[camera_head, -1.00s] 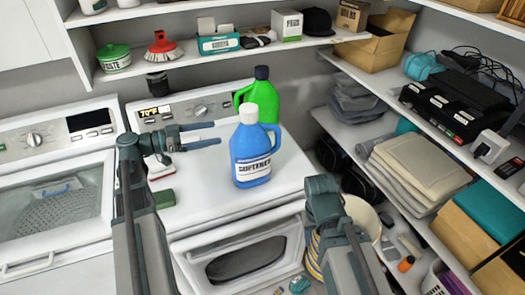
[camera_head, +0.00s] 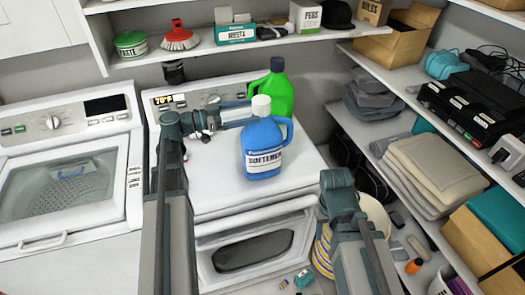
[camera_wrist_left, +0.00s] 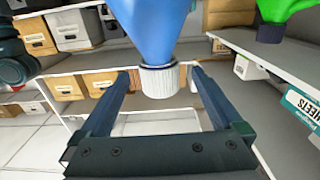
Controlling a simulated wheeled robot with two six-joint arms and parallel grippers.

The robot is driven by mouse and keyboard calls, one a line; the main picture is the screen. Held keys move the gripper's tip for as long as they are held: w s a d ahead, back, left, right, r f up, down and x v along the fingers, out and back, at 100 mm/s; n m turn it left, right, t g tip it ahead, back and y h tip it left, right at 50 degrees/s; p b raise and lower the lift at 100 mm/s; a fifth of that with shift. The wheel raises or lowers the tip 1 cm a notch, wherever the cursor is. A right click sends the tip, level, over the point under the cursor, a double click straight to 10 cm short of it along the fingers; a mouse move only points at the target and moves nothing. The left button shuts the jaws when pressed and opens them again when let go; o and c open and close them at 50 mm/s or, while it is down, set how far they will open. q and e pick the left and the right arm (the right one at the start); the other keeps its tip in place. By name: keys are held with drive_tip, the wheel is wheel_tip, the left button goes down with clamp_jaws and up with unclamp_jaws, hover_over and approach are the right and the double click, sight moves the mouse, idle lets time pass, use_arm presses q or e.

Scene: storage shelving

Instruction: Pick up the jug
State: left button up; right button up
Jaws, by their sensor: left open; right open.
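A blue jug (camera_head: 262,160) labelled as softener, with a white cap and a side handle, stands upright on the white machine. A green jug (camera_head: 280,95) with a dark cap stands just behind it. My left gripper (camera_head: 250,112) is open, its fingers reaching to the upper left of the blue jug. In the left wrist view, which is upside down, the white cap (camera_wrist_left: 160,80) of the blue jug shows between the spread fingers (camera_wrist_left: 163,95), with a gap on each side. My right gripper (camera_head: 338,185) is right of the machine's front; its fingertips are hard to make out.
The white machine (camera_head: 225,185) has clear top around the jugs. A shelf (camera_head: 215,50) above holds a paste tub, a red brush and boxes. A second machine (camera_head: 65,170) stands at left. Shelving (camera_head: 400,130) at right holds folded cloth, boxes and devices.

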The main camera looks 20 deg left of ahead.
sight(263, 109)
use_arm(q)
drive_tip(key=shift+x, duration=2.6)
drive_tip(key=shift+f, duration=0.1)
clamp_jaws()
